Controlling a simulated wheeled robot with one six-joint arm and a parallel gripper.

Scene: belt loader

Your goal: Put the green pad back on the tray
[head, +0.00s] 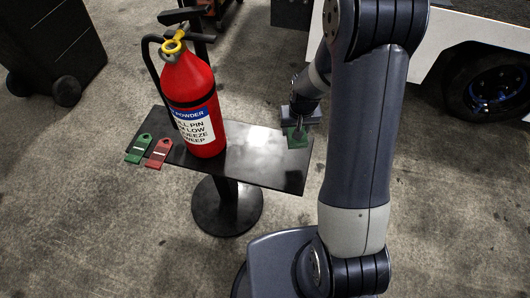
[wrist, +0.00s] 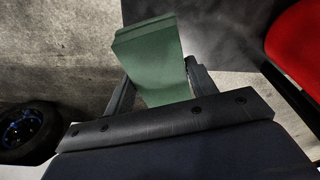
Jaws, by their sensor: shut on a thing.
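The green pad (head: 298,141) is at the far right corner of the black tray (head: 262,162), a flat top on a round-footed stand. My gripper (head: 299,128) is shut on the pad. In the wrist view, the pad (wrist: 150,45) is a flat block between the two fingers of my gripper (wrist: 160,88), its far end sticking out past them. The tray (wrist: 222,38) lies to the pad's right there, with floor to its left. I cannot tell whether the pad touches the tray or hangs just above it.
A red fire extinguisher (head: 190,98) stands upright on the tray, left of the pad. A green tag (head: 138,149) and a red tag (head: 158,153) lie at the tray's left end. A white vehicle's wheel (head: 496,88) is at right, a dark bin (head: 50,40) at far left.

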